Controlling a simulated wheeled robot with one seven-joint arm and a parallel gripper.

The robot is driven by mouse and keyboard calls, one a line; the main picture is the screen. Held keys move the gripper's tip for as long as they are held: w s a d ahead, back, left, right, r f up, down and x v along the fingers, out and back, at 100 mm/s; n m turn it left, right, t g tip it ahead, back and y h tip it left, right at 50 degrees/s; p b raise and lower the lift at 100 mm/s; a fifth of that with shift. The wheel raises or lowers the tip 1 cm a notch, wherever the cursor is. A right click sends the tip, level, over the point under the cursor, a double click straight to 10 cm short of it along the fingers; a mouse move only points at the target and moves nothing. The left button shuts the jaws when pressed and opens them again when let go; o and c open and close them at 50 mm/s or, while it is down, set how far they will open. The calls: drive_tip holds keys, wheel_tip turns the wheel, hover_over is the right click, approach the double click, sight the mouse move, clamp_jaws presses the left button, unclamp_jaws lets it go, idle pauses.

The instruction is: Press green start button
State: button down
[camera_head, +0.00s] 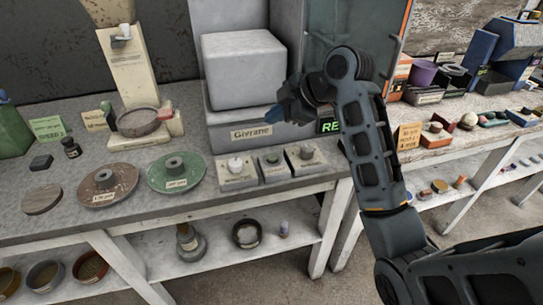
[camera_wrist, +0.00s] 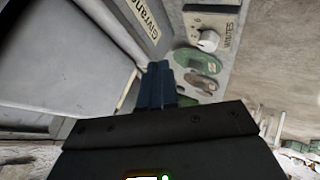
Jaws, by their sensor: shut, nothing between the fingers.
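Three small control boxes stand on the table in front of the white-grey machine. The middle one carries a small green button (camera_head: 272,158). My gripper (camera_head: 254,97) is shut and empty, with blue fingertips held in front of the machine, well above the boxes and apart from the button. In the wrist view its shut fingers (camera_wrist: 158,68) show beside the machine's side. The green button is not clear there; part of a box (camera_wrist: 210,8) shows at the top edge.
The box with a white knob (camera_head: 235,163) stands left of the button, and another grey box (camera_head: 306,153) right of it. The machine (camera_head: 245,75) labelled Givrane is close behind. A green disc (camera_head: 176,178) and a brown disc (camera_head: 107,187) lie left on the table (camera_head: 140,212).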

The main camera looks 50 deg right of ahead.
sight(275, 158)
drive_tip(key=shift+f+b, duration=3.3)
drive_tip(key=shift+f, duration=1.05)
drive_tip(key=shift+f, duration=0.1)
drive_tip(key=shift+f, duration=0.3)
